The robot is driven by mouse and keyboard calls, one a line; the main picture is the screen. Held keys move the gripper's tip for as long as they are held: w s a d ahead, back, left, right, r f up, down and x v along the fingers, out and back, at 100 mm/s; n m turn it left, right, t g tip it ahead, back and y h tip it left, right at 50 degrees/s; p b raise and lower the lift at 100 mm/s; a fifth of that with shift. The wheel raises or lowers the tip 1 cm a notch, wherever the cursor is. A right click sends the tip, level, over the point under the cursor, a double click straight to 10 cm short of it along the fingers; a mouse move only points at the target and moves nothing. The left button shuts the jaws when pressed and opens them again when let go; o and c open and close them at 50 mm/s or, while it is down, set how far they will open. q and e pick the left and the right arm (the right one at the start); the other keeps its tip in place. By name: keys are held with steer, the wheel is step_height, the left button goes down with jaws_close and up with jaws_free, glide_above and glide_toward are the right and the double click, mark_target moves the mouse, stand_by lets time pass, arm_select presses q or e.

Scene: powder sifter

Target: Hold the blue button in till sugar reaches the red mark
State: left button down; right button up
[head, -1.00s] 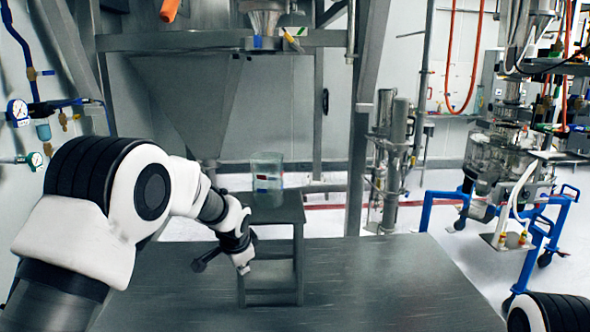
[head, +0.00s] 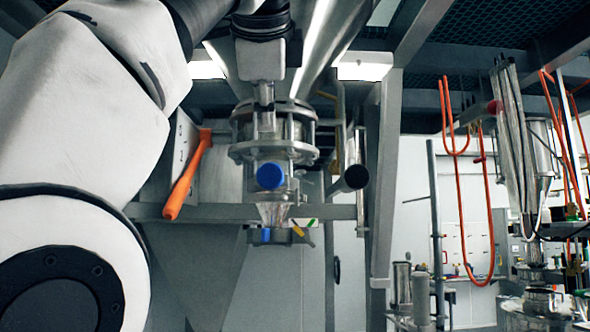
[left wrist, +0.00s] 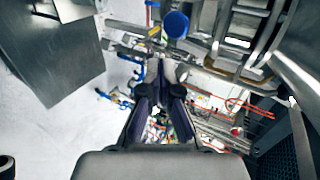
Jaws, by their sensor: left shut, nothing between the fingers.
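The round blue button (head: 270,176) faces me on the front of the metal sifter under the hopper. In the left wrist view the blue button (left wrist: 176,24) is just beyond and above the fingertips, with a visible gap. My left gripper (head: 265,108) hangs in front of the sifter, above the button in the picture, shut and empty. Its closed fingers also show in the left wrist view (left wrist: 168,72). The clear container with the red mark is out of view now, so the sugar level cannot be seen. My right gripper is not in view.
An orange handle (head: 188,175) sticks out left of the button and a dark-ended tube (head: 350,178) sits to its right. A metal outlet cone (head: 273,212) lies below, with a small blue tab (head: 265,235). A steel post (head: 384,180) stands to the right.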

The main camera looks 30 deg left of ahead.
arm_select(q)
steer(key=p, duration=0.2)
glide_toward(270, 170)
steer(key=x, duration=0.4)
steer(key=f+x, duration=0.1)
steer(key=x, duration=0.1)
steer(key=shift+s+d+f, duration=0.15)
steer(key=shift+w+a+f, duration=0.2)
steer(key=shift+w+a, duration=0.15)
steer(key=shift+f, duration=0.1)
steer(key=w+p, duration=0.1)
steer(key=p, duration=0.1)
steer(key=shift+w+a+r+p, duration=0.3)
steer(key=shift+w+a, duration=0.1)
steer(key=shift+w+a+f, duration=0.1)
steer(key=shift+w+a, duration=0.05)
steer(key=shift+f, duration=0.15)
